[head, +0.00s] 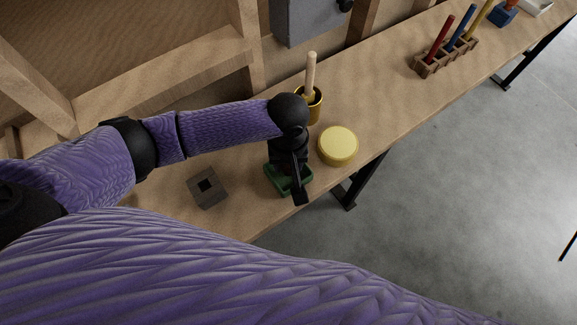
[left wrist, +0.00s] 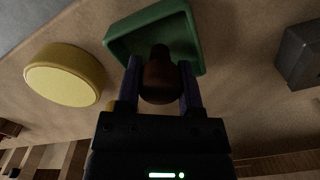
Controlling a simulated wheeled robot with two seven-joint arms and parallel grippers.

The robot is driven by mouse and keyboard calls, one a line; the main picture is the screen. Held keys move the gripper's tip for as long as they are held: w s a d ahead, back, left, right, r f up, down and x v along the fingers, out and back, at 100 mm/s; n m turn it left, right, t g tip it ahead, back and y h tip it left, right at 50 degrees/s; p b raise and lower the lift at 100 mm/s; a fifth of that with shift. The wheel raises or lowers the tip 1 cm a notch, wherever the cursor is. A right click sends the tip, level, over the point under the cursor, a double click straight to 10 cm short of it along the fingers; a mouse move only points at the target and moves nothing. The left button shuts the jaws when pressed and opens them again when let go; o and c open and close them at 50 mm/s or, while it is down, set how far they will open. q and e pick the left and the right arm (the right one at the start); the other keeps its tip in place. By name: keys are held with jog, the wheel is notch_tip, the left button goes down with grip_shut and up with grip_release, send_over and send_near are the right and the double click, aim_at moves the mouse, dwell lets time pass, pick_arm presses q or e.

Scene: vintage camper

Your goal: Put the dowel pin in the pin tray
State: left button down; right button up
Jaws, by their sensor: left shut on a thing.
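My left gripper (head: 297,190) is over the green pin tray (head: 271,182) on the bench. In the left wrist view, its two fingers (left wrist: 173,82) are shut on a dark brown rounded piece, seemingly the dowel pin (left wrist: 158,82). The pin's far end overlaps the near side of the green tray (left wrist: 150,17). I cannot tell whether the pin touches the tray floor. In the head view the gripper and wrist hide the pin and part of the tray. My right gripper is not in view.
A round yellow lid-like disc (head: 338,147) lies right of the tray. A brass cup (head: 316,107) with a light wooden stick (head: 311,72) stands behind. A grey block (head: 207,188) with a square hole lies left. A wooden rack (head: 427,68) holds coloured sticks farther along the bench.

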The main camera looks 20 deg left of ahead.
pick_arm(q)
jog(key=shift+f, duration=0.5)
jog(key=shift+r, duration=0.15)
jog(key=c, duration=0.5)
grip_release()
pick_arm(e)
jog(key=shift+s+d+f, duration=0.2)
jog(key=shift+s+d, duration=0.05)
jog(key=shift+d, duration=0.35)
pick_arm(q)
jog(key=shift+r, duration=0.15)
notch_tip(320, 180, up, 12)
jog(key=p, duration=0.6)
jog(key=shift+f, duration=0.25)
jog(key=shift+r, duration=0.1)
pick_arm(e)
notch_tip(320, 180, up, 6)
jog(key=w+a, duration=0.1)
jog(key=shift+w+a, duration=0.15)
